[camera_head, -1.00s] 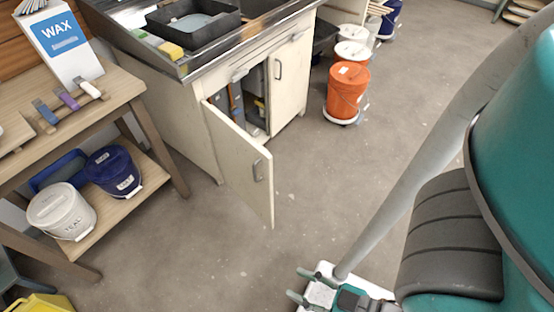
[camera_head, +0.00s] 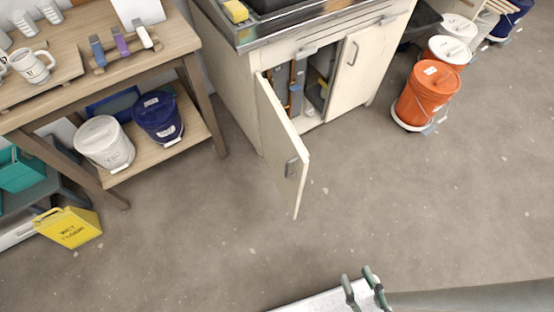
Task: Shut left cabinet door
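The left cabinet door (camera_head: 285,150) is a cream panel under the sink counter. It stands wide open, swung out toward me, with a grey handle (camera_head: 291,167) on its outer face. Behind it, the open cabinet shows pipes and blue and grey items inside. The right cabinet door (camera_head: 358,66) is closed. My gripper (camera_head: 361,290) is at the bottom edge of the view, low in front of the door and apart from it. Its two greenish fingers are spread with nothing between them.
A wooden table (camera_head: 178,40) stands at the left, with a white bucket (camera_head: 104,145) and a blue bucket (camera_head: 158,118) on its shelf. An orange bucket (camera_head: 427,93) stands right of the cabinet. The floor between is clear.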

